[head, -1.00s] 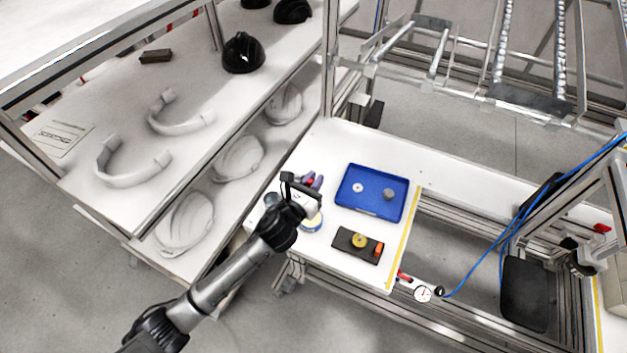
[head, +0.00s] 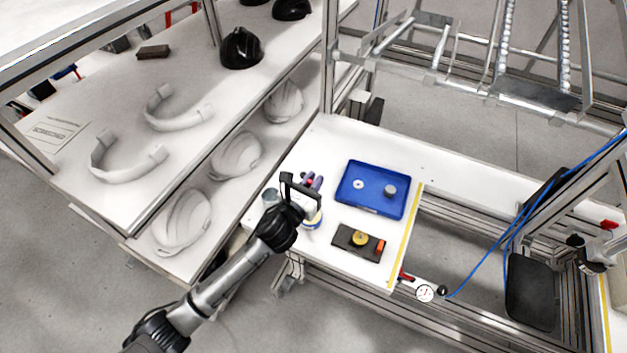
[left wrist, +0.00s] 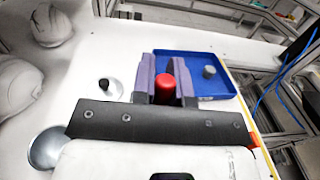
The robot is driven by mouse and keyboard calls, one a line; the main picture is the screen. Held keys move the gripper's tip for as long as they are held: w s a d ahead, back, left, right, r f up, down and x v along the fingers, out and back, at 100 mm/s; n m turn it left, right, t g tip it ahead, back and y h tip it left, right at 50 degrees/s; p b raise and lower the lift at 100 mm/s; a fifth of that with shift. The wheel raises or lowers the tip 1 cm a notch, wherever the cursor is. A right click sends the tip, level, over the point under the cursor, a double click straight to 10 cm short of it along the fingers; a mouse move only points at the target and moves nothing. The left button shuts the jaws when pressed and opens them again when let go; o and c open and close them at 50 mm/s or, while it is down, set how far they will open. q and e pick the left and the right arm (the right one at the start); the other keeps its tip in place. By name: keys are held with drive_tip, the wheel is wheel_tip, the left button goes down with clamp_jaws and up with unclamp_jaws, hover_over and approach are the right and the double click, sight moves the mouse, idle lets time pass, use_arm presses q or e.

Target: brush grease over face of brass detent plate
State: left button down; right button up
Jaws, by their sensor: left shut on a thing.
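The brass disc (head: 360,238) sits on a dark block (head: 343,237) on the white bench, with an orange-red piece (head: 380,246) at the block's right end. My left gripper (head: 312,182) has purple fingers and is above the bench, left of the blue tray. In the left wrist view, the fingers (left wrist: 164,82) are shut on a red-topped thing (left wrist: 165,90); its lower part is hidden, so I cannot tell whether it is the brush. My right gripper is out of view.
The blue tray (head: 348,201) holds a pale ring (head: 358,185) and a grey cylinder (head: 390,190). The shelf with helmet shells (head: 183,222) is close on the left.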

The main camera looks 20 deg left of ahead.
use_arm(q)
drive_tip(key=shift+f+b, duration=0.3)
drive_tip(key=shift+f, duration=0.3)
idle(0.7)
idle(0.7)
drive_tip(key=shift+f, duration=0.15)
idle(0.8)
drive_tip(key=shift+p, duration=0.3)
wheel_tip(320, 180, up, 7)
drive_tip(key=p, duration=0.7)
drive_tip(key=shift+r, duration=0.2)
idle(0.5)
drive_tip(key=shift+f, duration=0.1)
